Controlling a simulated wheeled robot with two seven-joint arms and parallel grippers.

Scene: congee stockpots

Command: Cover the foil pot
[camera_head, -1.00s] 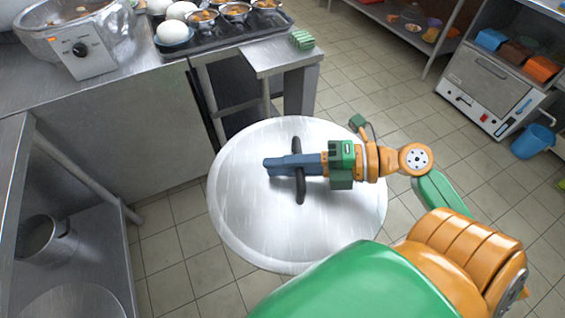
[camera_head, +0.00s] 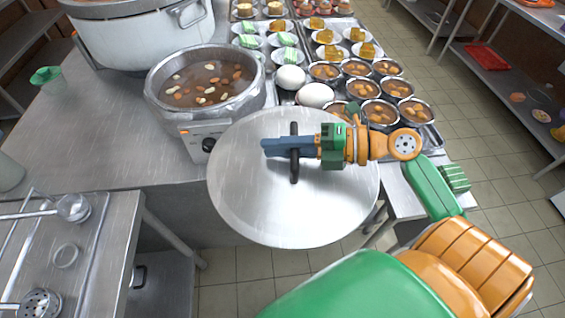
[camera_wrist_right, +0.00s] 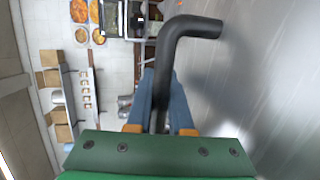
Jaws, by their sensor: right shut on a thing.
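The round steel lid (camera_head: 285,212) hangs in front of the counter, with its flat top facing me. My right gripper (camera_head: 290,147) is shut on the lid's dark bar handle (camera_head: 294,170). The right wrist view also shows the dark handle (camera_wrist_right: 190,27) between the blue fingers. The pot with a crinkled, foil-like rim (camera_head: 160,103) stands uncovered on a cooker with a black knob (camera_head: 208,144). It holds brown soup with pieces in it. The lid overlaps the cooker's right side in the picture and is not on the pot. My left gripper is not in view.
A larger steel pot (camera_head: 150,40) stands behind the foil pot. To the right are white eggs (camera_head: 291,77) and several soup bowls (camera_head: 363,89). A steel surface with ladles (camera_head: 73,207) is at the lower left. The counter left of the foil pot is mostly clear.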

